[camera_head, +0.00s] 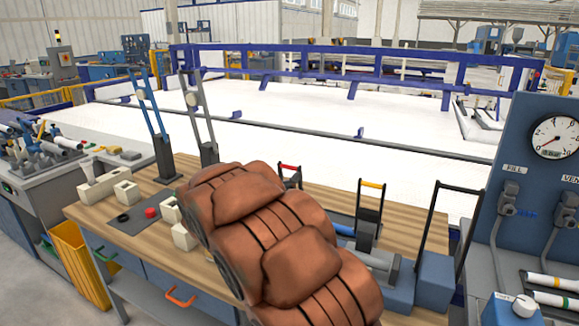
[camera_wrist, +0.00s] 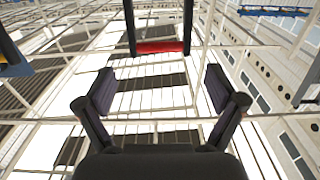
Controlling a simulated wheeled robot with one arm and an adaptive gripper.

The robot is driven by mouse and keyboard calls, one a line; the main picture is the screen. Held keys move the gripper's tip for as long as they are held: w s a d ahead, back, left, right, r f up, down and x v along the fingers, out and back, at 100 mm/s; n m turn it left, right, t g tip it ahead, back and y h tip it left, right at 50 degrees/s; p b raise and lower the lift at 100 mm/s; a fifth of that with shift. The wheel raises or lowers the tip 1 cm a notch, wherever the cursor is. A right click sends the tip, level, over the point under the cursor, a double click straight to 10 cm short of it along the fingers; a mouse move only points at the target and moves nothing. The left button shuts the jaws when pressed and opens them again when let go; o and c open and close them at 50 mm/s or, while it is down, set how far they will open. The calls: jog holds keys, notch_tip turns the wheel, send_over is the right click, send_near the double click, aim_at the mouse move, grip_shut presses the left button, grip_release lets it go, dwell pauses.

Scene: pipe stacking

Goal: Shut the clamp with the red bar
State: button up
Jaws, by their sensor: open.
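The clamp's red bar (camera_wrist: 160,47) shows in the wrist view, held between two black uprights, at the upper middle. My gripper (camera_wrist: 160,90) is open and empty, its two dark fingers spread to either side below the bar. The bar lies beyond the fingertips in the picture and looks apart from them. In the head view the red bar (camera_head: 290,167) stands raised on its black handle behind my brown-covered arm. The arm hides the clamp's lower part and my gripper there.
A clamp with a yellow-orange bar (camera_head: 371,184) stands to the right, then a taller black-handled clamp (camera_head: 452,188). Blocks and a red button (camera_head: 150,212) lie on the wooden bench (camera_head: 95,213) at left. A gauge panel (camera_head: 540,110) bounds the right side.

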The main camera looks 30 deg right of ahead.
aim_at(288, 167)
jog(key=shift+p+x, duration=0.5)
jog(key=shift+x, duration=2.6)
jog(key=shift+f, duration=0.1)
jog(key=c, duration=1.5)
